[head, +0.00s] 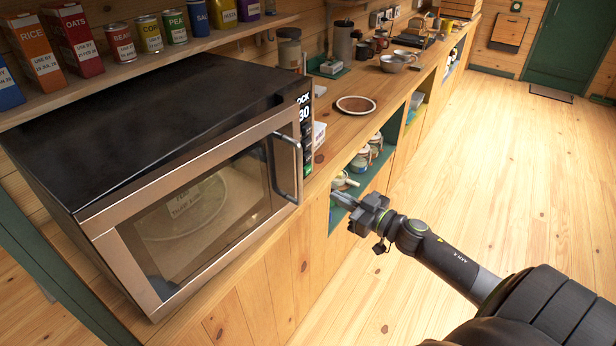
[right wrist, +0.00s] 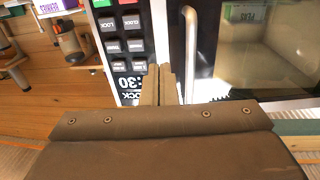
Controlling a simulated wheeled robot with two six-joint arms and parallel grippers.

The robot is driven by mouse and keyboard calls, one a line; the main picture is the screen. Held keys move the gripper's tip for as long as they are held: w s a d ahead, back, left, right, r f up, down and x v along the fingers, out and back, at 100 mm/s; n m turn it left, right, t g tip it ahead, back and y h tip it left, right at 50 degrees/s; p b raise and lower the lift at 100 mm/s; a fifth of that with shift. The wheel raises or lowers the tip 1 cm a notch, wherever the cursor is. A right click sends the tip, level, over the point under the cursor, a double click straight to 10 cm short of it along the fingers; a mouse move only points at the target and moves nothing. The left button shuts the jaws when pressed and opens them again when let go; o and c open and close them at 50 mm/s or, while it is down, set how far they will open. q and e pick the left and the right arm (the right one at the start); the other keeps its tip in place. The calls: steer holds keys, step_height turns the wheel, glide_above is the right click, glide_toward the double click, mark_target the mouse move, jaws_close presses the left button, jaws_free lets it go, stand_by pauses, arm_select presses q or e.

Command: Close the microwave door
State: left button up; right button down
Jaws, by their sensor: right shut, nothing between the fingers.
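The microwave (head: 150,120) stands on the wooden counter, with a black top and a steel-framed glass door (head: 190,225). The door's handle edge covers part of the control panel (head: 306,125), so the door looks slightly ajar. The handle (head: 288,168) is a vertical bar at the door's right side. My right gripper (head: 341,199) is shut and empty, to the right of the handle and apart from it. In the right wrist view, its fingers (right wrist: 159,84) show in front of the panel (right wrist: 122,45), beside the handle (right wrist: 190,50). My left gripper is not in view.
A shelf with boxes and cans (head: 150,33) runs above the microwave. A plate (head: 356,105), pots and mugs stand on the counter beyond. Jars (head: 360,160) sit in open cubbies below, close to my right gripper. The floor (head: 530,190) at right is clear.

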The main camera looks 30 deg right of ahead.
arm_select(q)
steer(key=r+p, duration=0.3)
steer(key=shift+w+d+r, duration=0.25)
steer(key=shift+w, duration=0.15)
arm_select(e)
steer(key=x, duration=1)
steer(key=shift+w+a, duration=0.25)
steer(key=shift+w, duration=0.1)
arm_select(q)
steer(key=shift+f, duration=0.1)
arm_select(e)
steer(key=shift+d, duration=0.1)
